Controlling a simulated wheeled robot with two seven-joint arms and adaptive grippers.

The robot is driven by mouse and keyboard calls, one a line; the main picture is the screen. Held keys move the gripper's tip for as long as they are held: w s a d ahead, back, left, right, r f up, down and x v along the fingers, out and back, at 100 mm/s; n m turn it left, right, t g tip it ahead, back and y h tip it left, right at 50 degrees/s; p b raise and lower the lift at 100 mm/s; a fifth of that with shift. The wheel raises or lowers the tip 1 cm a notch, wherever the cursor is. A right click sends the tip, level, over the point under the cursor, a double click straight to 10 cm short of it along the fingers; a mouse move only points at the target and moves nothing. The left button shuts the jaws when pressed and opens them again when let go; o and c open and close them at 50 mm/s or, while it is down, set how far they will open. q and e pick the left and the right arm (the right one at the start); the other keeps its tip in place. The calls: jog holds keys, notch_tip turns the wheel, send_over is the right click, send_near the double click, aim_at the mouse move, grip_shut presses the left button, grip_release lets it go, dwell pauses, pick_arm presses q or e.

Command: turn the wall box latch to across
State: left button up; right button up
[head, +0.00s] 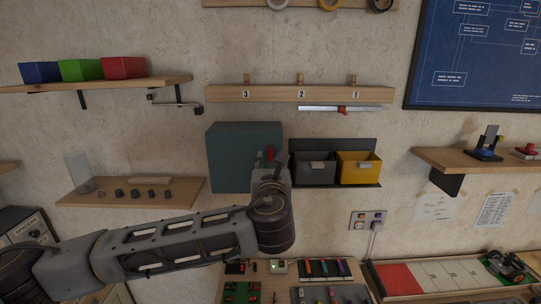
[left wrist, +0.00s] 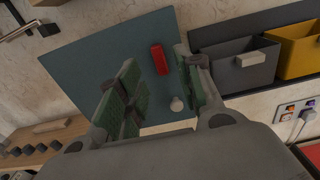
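The wall box is a teal, closed box (head: 230,150) on the wall. It fills the middle of the left wrist view (left wrist: 100,62). Its red latch (left wrist: 158,58) is a short bar that stands upright, along the box's side edge. A pale round knob (left wrist: 177,104) sits below the latch. In the head view the latch (head: 270,153) shows just above my gripper. My left gripper (head: 270,165) is in front of the box's right part. In the left wrist view its fingers (left wrist: 156,60) are open, with the latch seen between them. I cannot tell whether they touch it. My right gripper is not in view.
A grey bin (head: 312,171) and a yellow bin (head: 358,166) hang close to the box's right. A pegged rail (head: 300,94) is above, and a wooden shelf (head: 130,192) is to the lower left. A workbench with tools lies below.

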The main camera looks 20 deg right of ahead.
aim_at(270, 156)
pick_arm(q)
jog(key=shift+p+x, duration=0.5)
jog(key=shift+x, duration=1.55)
jog(key=shift+c, duration=0.4)
grip_shut()
